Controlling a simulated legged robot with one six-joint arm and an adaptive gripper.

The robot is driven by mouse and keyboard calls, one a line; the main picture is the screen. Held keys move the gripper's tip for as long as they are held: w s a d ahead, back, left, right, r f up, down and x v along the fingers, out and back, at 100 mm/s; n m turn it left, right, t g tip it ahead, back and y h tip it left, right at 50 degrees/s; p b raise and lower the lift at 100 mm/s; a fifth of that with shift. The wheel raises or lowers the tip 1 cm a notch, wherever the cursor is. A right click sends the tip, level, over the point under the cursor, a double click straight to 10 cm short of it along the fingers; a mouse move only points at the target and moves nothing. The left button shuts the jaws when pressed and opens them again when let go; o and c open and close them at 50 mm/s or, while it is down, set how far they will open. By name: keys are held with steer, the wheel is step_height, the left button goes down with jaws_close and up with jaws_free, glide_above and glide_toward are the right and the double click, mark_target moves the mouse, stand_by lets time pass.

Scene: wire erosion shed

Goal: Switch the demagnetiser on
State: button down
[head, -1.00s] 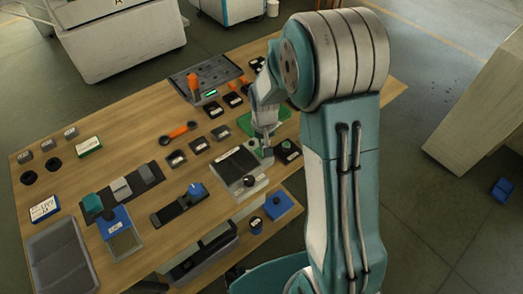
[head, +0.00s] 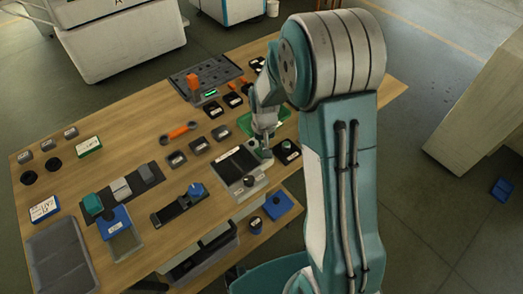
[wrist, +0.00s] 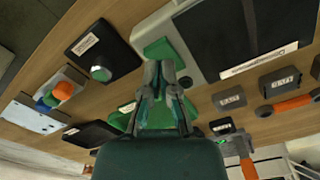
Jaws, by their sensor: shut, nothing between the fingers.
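The demagnetiser (head: 232,176) is a grey box with a dark top plate and a white label, near the table's front edge. A dark round knob (head: 249,181) is at its front. In the wrist view its labelled casing (wrist: 197,62) fills the upper right. My gripper (head: 265,153) is at the right side of the demagnetiser, fingers pointing down. In the wrist view my gripper (wrist: 163,66) is shut and empty, its tips over a green patch (wrist: 157,46) at the casing's edge. I cannot tell whether the tips touch it. The fingers hide part of the patch.
A black box with a green knob (head: 287,150) stands close to the right of my gripper. A green tray (head: 250,122) lies behind it. Small labelled boxes (head: 199,145) and an orange-handled tool (head: 180,132) are to the left. Bare wood (head: 120,150) shows at the table's left.

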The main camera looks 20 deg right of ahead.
steer(key=shift+f, duration=1)
stand_by(0.6)
steer(key=shift+r, duration=3.5)
steer(key=shift+r, duration=0.25)
steer(key=s+r+t, duration=0.3)
steer(key=s+r, duration=0.5)
steer(key=r, duration=0.6)
steer(key=s+r+t, duration=0.1)
steer(key=s+r, duration=0.2)
steer(key=s, duration=0.3)
steer(key=s+r+n+t, duration=0.1)
steer(key=s+r, duration=0.2)
steer(key=s, duration=0.4)
steer(key=shift+n+t, duration=0.3)
